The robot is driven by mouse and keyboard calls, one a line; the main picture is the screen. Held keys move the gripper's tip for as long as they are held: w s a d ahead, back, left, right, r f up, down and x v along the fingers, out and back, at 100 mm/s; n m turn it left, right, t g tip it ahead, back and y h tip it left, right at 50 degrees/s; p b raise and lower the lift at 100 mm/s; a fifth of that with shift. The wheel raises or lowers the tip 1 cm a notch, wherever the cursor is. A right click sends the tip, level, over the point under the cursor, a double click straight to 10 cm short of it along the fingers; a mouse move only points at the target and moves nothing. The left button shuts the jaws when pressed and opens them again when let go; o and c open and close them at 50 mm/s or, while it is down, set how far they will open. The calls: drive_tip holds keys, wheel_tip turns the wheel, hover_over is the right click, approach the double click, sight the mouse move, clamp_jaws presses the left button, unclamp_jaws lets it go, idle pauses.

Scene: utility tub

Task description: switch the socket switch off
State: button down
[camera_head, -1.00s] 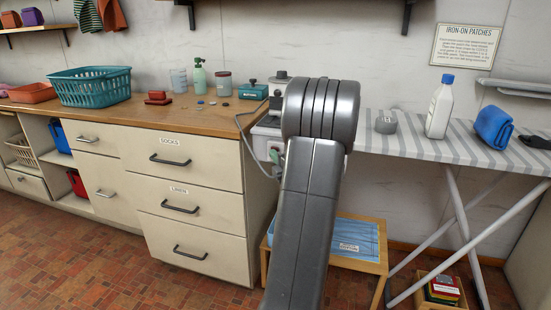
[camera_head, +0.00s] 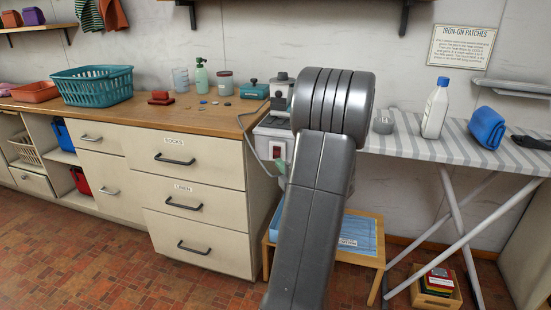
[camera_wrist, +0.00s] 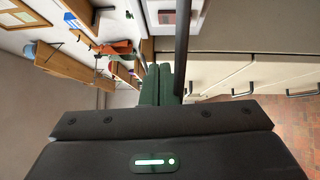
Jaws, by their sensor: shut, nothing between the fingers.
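A pale grey box (camera_head: 270,133) with a small plate, which looks like the socket, is fixed by the right end of the wooden counter. A small reddish spot on it, likely the switch (camera_head: 276,152), shows just left of my arm. Its on or off position is too small to tell. In the wrist view my gripper (camera_wrist: 157,72) has two dark green fingers shut together, with nothing between them. A pale plate with a reddish edge (camera_wrist: 167,17) lies beyond the fingertips, apart from them. My arm hides most of the gripper in the head view.
A cable (camera_head: 243,125) loops from the counter (camera_head: 200,113) to the socket box. Drawers (camera_head: 199,168) stand left of it, an ironing board (camera_head: 455,145) right. A low wooden stool (camera_head: 375,262) with a blue tray is below. Red floor is free in front.

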drive_tip(key=v, duration=0.3)
drive_tip(key=r+v, duration=0.1)
drive_tip(key=v, duration=0.1)
drive_tip(key=shift+s+p, duration=0.2)
drive_tip(key=shift+p, duration=0.1)
drive_tip(key=shift+w, duration=0.1)
